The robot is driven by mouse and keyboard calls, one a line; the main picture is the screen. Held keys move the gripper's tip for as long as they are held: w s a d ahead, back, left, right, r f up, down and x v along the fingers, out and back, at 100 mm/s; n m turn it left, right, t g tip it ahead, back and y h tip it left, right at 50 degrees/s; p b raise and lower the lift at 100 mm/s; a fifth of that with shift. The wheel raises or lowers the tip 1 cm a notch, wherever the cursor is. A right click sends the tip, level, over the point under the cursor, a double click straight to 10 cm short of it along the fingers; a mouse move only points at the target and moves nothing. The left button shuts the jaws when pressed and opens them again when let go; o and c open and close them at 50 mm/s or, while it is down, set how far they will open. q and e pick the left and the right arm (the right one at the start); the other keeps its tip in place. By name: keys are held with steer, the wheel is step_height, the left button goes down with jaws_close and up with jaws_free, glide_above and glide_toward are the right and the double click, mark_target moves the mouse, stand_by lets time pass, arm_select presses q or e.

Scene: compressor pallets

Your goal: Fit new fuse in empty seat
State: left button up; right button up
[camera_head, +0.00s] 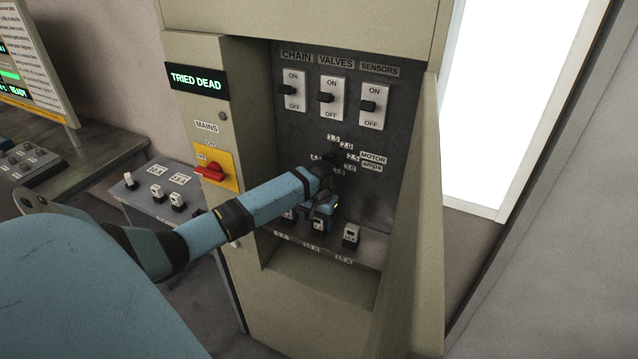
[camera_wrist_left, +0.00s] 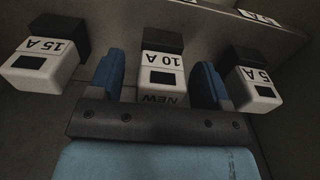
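The new fuse, a white block marked 10 A and NEW (camera_wrist_left: 163,75), sits upside down in the left wrist view against a dark base. In the head view it (camera_head: 318,226) stands in the middle of the cabinet's fuse row, partly under my gripper. My left gripper (camera_wrist_left: 160,88) has one blue finger on each side of this fuse. A gap shows on the 15 A side; contact on the other side is unclear. In the head view my left gripper (camera_head: 319,208) reaches into the cabinet just above the row. My right gripper is not in view.
The 15 A fuse (camera_head: 351,236) and 5 A fuse (camera_head: 288,214) flank the middle one closely. Above are switches (camera_head: 326,97) and a motor amps dial. The red mains switch (camera_head: 210,173) and a "TRIED DEAD" display (camera_head: 197,81) are left. A side table (camera_head: 128,203) holds several small blocks.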

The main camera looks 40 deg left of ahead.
arm_select(q)
step_height(320, 180, up, 14)
steer(key=b, duration=0.2)
stand_by(0.4)
steer(key=shift+f, duration=0.1)
stand_by(0.4)
